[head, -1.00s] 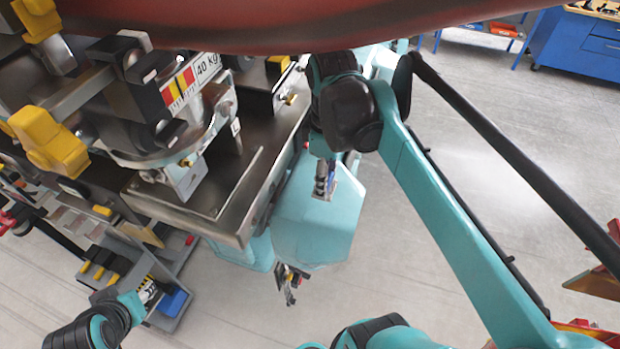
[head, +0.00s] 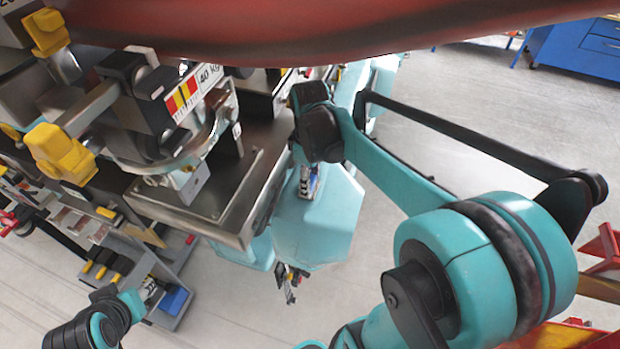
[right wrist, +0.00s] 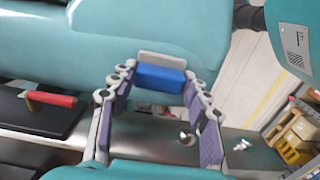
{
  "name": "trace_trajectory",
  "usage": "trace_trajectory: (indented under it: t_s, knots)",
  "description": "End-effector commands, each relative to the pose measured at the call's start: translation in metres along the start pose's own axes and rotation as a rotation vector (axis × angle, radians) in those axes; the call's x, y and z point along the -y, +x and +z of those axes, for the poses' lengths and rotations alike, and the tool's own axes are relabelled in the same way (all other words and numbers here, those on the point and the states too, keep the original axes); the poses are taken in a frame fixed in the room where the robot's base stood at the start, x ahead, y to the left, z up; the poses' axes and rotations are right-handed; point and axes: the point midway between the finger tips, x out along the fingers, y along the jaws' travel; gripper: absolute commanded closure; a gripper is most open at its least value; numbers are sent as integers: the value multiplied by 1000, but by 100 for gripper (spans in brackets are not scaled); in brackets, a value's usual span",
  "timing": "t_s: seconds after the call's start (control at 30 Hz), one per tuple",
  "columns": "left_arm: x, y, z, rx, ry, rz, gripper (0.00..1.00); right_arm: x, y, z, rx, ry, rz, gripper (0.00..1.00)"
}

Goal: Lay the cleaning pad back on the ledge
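The cleaning pad appears to be the blue block with a grey face (right wrist: 160,78) in the right wrist view. My right gripper (right wrist: 159,88) has a finger on either side of it, tips at its ends, and seems shut on it. In the head view my right gripper (head: 308,182) hangs below its black wrist, just right of the steel shelf; a bit of blue shows there. The steel shelf (head: 222,222), with a raised edge, may be the ledge. My left gripper (head: 150,291) is small at the lower left, its fingers unclear.
A teal housing (head: 318,225) stands beside and below my right gripper. A scale-marked machine with yellow knobs (head: 60,152) fills the left. A tool rack (head: 165,262) stands below it. In the wrist view a red-handled thing (right wrist: 50,98) lies at left. Grey floor is open at right.

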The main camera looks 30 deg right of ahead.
Motion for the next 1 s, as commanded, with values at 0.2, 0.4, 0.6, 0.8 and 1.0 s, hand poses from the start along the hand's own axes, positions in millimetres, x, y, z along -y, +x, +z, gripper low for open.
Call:
trace_trajectory:
  t_s: [0.2, 0.4, 0.6, 0.8, 1.0]
  knots:
    - [0, 0, 0, 0, 0, 0, 60, 0, 0, 0, 0, 0, -1, 32]
    - [0, 0, 0, 0, 0, 0, 60, 0, -2, 0, 0, 0, -1, 32]
    - [0, 3, 2, 0, 0, 0, 60, 0, -25, 0, 0, 0, -1, 32]
    - [0, 7, 5, 0, 0, 0, 60, 0, -57, 0, 1, 0, -1, 32]
    - [0, 8, 6, 0, 0, 0, 60, 5, -72, 0, -10, 17, 12, 32]
